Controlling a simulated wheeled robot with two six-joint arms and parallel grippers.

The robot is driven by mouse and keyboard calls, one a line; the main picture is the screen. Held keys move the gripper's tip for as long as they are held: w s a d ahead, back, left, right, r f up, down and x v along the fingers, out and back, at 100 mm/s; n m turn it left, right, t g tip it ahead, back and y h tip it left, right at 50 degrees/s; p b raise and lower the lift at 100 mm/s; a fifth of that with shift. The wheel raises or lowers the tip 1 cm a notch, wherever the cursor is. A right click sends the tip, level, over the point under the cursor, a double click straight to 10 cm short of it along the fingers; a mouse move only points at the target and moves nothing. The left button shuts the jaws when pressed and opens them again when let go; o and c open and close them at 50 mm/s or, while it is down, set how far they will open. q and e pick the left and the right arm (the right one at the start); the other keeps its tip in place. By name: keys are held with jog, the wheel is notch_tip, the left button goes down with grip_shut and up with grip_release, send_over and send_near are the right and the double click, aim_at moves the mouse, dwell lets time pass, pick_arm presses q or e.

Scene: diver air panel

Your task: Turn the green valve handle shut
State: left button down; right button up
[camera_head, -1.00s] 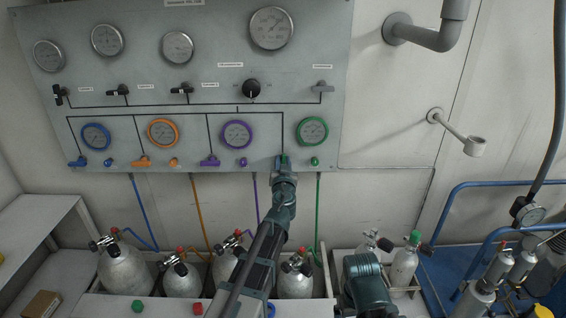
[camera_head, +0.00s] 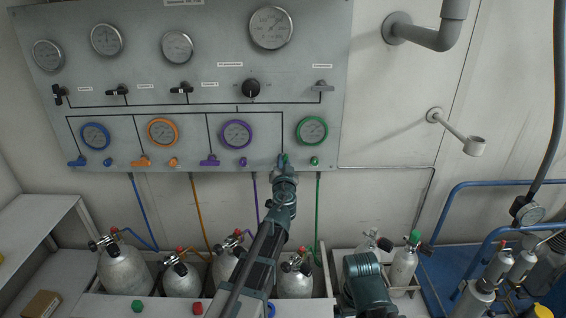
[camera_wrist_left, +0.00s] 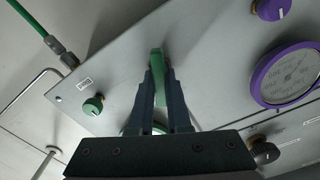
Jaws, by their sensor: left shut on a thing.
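The green valve handle (camera_wrist_left: 157,62) is a slim green bar on the grey panel. In the left wrist view it stands between the two dark fingers of my left gripper (camera_wrist_left: 160,85), which is shut on it. In the head view my left gripper (camera_head: 284,163) reaches the panel's lower edge below the green-rimmed gauge (camera_head: 312,131), and it hides most of the handle. A small round green knob (camera_head: 314,161) sits just right of the gripper; it also shows in the left wrist view (camera_wrist_left: 94,105).
Purple (camera_head: 209,160), orange (camera_head: 140,161) and blue (camera_head: 77,161) handles line the panel to the left, the purple one nearest. Coloured hoses drop from the panel to several cylinders (camera_head: 126,270) below. A wall bracket (camera_head: 455,132) juts out at right.

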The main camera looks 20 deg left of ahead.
pick_arm(q)
jog(key=m, duration=0.6)
jog(key=shift+d+f+m, duration=0.15)
jog(key=shift+d+m, duration=0.05)
jog(key=shift+m, duration=0.1)
jog(key=m, duration=0.6)
jog(key=shift+f+b, duration=0.2)
jog(key=shift+b, duration=0.1)
jog(key=c, duration=0.9)
grip_release()
jog(key=v, duration=1.3)
jog(key=shift+s+d, duration=0.15)
jog(key=shift+s, duration=0.2)
